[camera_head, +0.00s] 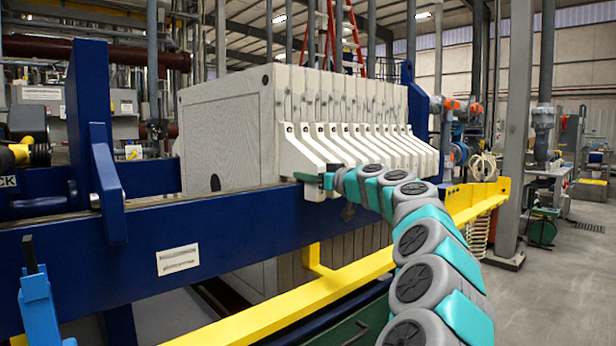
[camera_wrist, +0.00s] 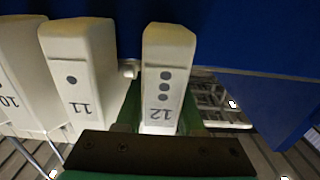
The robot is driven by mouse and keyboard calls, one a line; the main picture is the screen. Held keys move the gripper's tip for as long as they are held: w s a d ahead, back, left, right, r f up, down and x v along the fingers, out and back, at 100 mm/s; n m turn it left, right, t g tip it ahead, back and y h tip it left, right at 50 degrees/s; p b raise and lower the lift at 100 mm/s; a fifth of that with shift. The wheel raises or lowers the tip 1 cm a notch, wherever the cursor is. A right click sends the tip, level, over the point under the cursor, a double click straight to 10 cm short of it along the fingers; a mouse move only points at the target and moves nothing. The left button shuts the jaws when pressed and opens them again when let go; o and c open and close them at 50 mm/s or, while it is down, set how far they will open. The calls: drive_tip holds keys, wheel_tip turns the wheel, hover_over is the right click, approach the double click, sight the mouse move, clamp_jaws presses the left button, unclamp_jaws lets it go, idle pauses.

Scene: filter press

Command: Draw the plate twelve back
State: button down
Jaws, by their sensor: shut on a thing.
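The plate twelve handle (camera_wrist: 166,75) is a white block marked "12" with three dark dots, in the middle of the wrist view. My gripper (camera_wrist: 158,122) has its green fingers on both sides of this handle and is shut on it. In the head view my gripper (camera_head: 326,181) is at the near left end of the row of white handles, and my arm hides part of that row. The handle marked 11 (camera_wrist: 80,70) stands left of twelve in the wrist view, with a gap between them. The handle marked 10 (camera_wrist: 15,80) is at the far left.
A yellow rail (camera_head: 270,310) runs along the beam's front. A blue bracket (camera_head: 105,180) stands on the beam at left. In the wrist view, dark grating (camera_wrist: 220,100) shows right of twelve.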

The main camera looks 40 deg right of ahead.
idle(0.4)
drive_tip(key=shift+a+f+b, duration=0.1)
drive_tip(key=shift+a+b, duration=0.35)
drive_tip(key=s+a+b, duration=0.3)
drive_tip(key=a+b, duration=0.4)
drive_tip(key=a, duration=3.2)
drive_tip(key=shift+a+r, duration=0.2)
drive_tip(key=shift+s, duration=0.15)
drive_tip(key=c, duration=0.5)
unclamp_jaws()
drive_tip(key=shift+a, duration=0.1)
drive_tip(key=shift+c, duration=0.2)
